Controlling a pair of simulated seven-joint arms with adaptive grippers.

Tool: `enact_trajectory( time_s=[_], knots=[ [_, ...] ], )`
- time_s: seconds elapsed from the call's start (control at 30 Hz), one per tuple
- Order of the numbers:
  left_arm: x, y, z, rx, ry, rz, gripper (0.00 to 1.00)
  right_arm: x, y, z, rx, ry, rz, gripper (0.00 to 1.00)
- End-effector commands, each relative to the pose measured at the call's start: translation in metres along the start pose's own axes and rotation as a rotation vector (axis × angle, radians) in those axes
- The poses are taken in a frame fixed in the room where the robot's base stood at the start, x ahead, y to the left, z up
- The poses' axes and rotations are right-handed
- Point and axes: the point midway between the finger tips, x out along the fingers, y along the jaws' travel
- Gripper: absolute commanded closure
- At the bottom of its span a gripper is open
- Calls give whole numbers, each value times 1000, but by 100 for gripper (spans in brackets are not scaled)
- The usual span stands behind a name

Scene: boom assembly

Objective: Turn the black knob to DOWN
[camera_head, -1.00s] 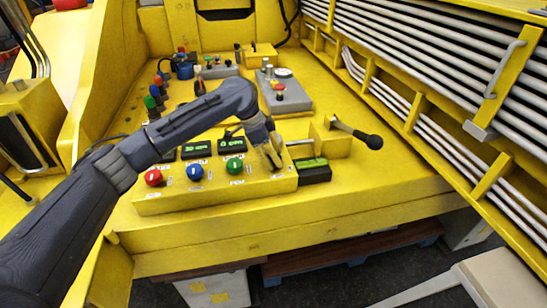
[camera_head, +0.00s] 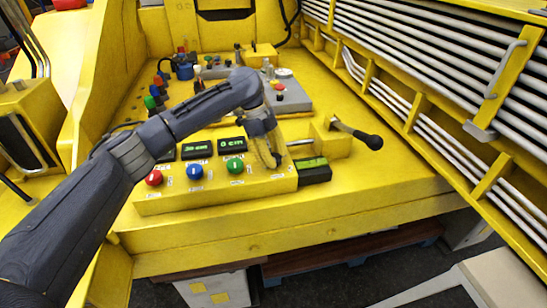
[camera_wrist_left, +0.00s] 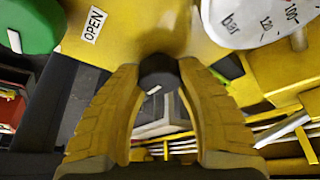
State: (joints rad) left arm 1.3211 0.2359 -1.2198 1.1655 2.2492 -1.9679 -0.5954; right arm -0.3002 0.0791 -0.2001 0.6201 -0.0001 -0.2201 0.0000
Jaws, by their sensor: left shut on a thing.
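The black knob (camera_wrist_left: 158,74) is a small round knob with a white mark in the left wrist view, on a yellow panel. My left gripper (camera_wrist_left: 162,82) has its two yellow fingers closed around it, one on each side. In the head view my left gripper (camera_head: 270,157) points down at the right end of the control panel (camera_head: 221,193), and the knob is hidden there by the fingers. The DOWN label cannot be made out. My right gripper is not in view.
Red (camera_head: 154,178), blue (camera_head: 195,171) and green (camera_head: 235,165) knobs line the panel left of my gripper. A black-handled lever (camera_head: 372,142) sticks out to the right. In the wrist view a round gauge (camera_wrist_left: 240,20) and an OPEN label (camera_wrist_left: 94,24) are close by.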

Motion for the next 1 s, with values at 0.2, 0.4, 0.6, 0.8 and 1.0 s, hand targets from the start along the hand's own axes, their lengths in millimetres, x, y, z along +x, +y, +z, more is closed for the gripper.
enact_trajectory(
  time_s=[0.2, 0.4, 0.6, 0.8, 1.0],
  knots=[
    [2, 1, -1, 16, 2, 9, 92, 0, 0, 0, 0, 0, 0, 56],
    [3, 1, -2, 16, 2, 10, 92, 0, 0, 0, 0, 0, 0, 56],
    [3, 1, -1, 15, 2, 9, 49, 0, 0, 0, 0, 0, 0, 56],
    [2, 0, -1, 14, 1, 8, 35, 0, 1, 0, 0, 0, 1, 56],
    [0, 0, 0, 14, 0, 6, 35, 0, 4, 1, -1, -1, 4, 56]
  ],
)
